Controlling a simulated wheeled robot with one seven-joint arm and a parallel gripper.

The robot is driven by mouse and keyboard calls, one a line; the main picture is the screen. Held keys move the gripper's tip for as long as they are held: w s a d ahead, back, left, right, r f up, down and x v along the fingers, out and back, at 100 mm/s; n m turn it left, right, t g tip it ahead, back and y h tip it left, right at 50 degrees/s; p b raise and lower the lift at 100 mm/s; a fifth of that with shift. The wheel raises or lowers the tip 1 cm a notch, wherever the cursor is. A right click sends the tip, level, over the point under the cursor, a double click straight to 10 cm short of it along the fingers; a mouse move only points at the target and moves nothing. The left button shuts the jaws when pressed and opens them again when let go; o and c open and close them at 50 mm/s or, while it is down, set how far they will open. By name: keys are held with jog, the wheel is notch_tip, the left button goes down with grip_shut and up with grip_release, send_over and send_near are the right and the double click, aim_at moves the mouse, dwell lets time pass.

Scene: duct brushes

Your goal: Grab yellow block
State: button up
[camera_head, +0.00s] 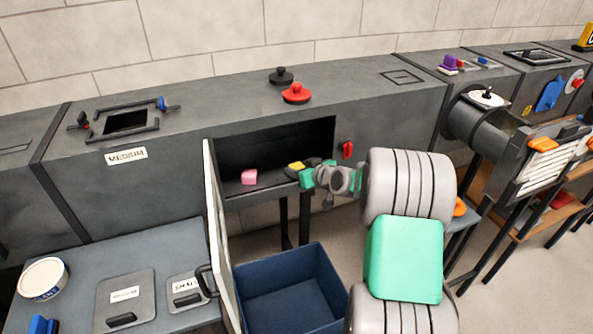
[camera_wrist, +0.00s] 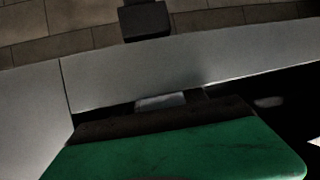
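The yellow block (camera_head: 296,166) shows as a small patch inside the open duct section in the head view, right at the end of my gripper (camera_head: 304,172). My gripper reaches into the duct opening from the right. Its dark fingers are small and partly hidden, so I cannot tell whether they are open or touch the block. In the wrist view my green gripper body (camera_wrist: 180,150) fills the bottom. A pale grey patch (camera_wrist: 161,102) lies just beyond its dark edge; I cannot tell what it is.
A pink block (camera_head: 249,177) sits on the duct floor to the left. The open door (camera_head: 220,240) stands left of the opening. A blue bin (camera_head: 290,290) is below. A red latch (camera_head: 347,150) is right of the opening. Red (camera_head: 296,93) and black (camera_head: 281,76) knobs are on top.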

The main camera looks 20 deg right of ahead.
jog(key=c, duration=1)
jog(key=shift+r, duration=0.15)
